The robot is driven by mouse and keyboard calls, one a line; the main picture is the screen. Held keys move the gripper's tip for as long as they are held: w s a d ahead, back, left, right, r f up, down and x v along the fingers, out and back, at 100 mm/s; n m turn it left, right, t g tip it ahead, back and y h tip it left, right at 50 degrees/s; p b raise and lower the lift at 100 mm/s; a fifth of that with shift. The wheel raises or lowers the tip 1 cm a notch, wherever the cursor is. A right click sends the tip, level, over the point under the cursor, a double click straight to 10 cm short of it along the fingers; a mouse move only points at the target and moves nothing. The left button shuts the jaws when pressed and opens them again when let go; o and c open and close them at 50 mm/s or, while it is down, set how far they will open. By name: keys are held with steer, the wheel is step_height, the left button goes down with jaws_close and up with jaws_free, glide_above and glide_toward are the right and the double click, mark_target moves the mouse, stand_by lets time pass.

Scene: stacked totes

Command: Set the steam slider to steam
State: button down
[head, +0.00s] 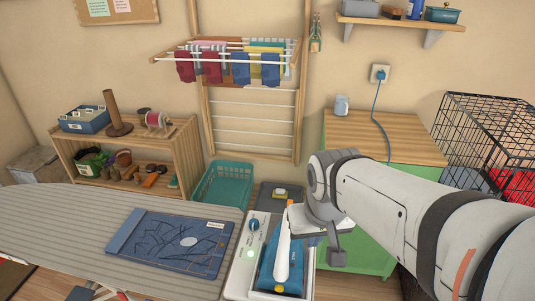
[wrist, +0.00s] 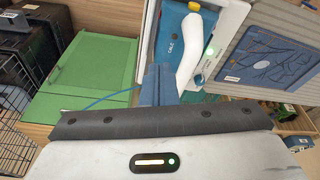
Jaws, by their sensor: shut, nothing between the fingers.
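A blue steam iron (head: 268,268) with a white handle (head: 283,238) sits on a white base (head: 240,270). It also shows in the wrist view as a blue body (wrist: 172,50) under a white curved handle (wrist: 192,52). A yellow knob (head: 279,288) is at one end of the iron. The base carries a blue dial (head: 254,224) and a lit green light (head: 250,253). I cannot tell which part is the steam slider. My gripper (wrist: 158,80) is shut and empty, its blue fingers beside the iron's handle. My arm partly covers this spot in the head view.
A striped ironing board (head: 60,215) with a blue patterned panel (head: 170,243) lies left of the base. A green cabinet (head: 385,235) stands right, with a blue cord (head: 375,110) above it. A teal basket (head: 222,185) is behind. A wire cage (head: 490,135) is at far right.

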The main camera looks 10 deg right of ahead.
steer(key=w+r+m+p, duration=0.1)
steer(key=w+r+p, duration=0.1)
steer(key=w, duration=0.7)
steer(key=w+r+m+h+p, duration=0.1)
steer(key=w+r+m+p, duration=0.1)
steer(key=w, duration=0.8)
steer(key=shift+r+t+p, duration=0.35)
steer(key=shift+t+p, duration=0.05)
steer(key=shift+p, duration=0.15)
steer(key=shift+w+f, duration=0.1)
steer(key=p+x, duration=0.1)
steer(key=x, duration=0.9)
steer(key=s, duration=0.1)
steer(key=s+a+p, duration=0.1)
steer(key=s, duration=0.1)
steer(key=shift+s+a, duration=0.1)
steer(key=shift+s, duration=0.25)
